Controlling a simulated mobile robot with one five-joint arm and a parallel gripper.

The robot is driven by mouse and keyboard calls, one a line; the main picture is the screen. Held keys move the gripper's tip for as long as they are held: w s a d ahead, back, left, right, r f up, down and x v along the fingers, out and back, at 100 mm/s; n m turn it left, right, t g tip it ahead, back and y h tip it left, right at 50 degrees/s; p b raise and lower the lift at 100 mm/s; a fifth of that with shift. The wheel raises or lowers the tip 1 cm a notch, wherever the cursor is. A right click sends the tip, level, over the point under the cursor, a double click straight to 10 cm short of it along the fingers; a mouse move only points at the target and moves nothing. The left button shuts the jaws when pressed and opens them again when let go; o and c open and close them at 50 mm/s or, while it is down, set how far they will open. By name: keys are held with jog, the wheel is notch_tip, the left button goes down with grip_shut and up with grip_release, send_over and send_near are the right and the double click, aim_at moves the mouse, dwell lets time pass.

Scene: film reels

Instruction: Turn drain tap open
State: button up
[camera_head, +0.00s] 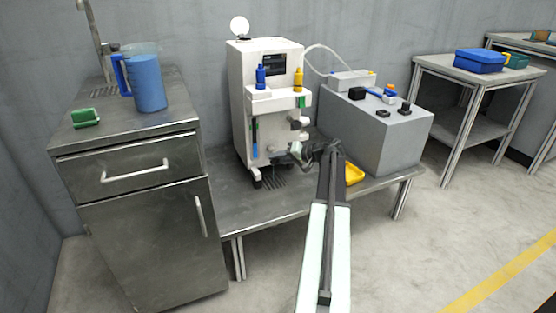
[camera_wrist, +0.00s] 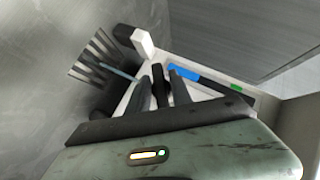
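The white machine (camera_head: 268,100) stands on a low metal bench against the wall. Several dark knobs (camera_head: 298,122) sit low on its front right. My gripper (camera_head: 302,152) is at this lower right front, close to or touching the fittings. In the wrist view my gripper (camera_wrist: 161,82) has dark fingers with dark bars between them; whether they clasp a part is unclear. I cannot clearly pick out the drain tap; the gripper and fittings overlap there. A slotted drain grille (camera_wrist: 95,60) lies beside the machine's base.
A metal cabinet (camera_head: 135,190) with a blue jug (camera_head: 149,84) stands left. A blue strip (camera_wrist: 183,72) on the machine lies near the fingers.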

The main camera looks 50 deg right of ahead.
grip_shut()
jog(key=shift+d, duration=0.3)
jog(key=shift+a, duration=0.2)
jog(key=shift+a+r+n+h+p, duration=0.1)
jog(key=shift+r+n+h+p, duration=0.15)
jog(key=shift+p, duration=0.45)
jog(key=n+g+h+p, duration=0.1)
jog(key=h+p, duration=0.1)
jog(key=p, duration=0.1)
jog(key=shift+s+n+g, duration=0.1)
jog(key=shift+n+g, duration=0.15)
jog(key=shift+g, duration=0.15)
jog(key=shift+f+n+g+h+p, duration=0.15)
jog(key=shift+n+g+h+p, duration=0.5)
jog(key=shift+h+p, duration=0.4)
jog(key=shift+f+n+g+h, duration=0.1)
jog(key=shift+n+g+h, duration=0.45)
jog(key=shift+h, duration=0.55)
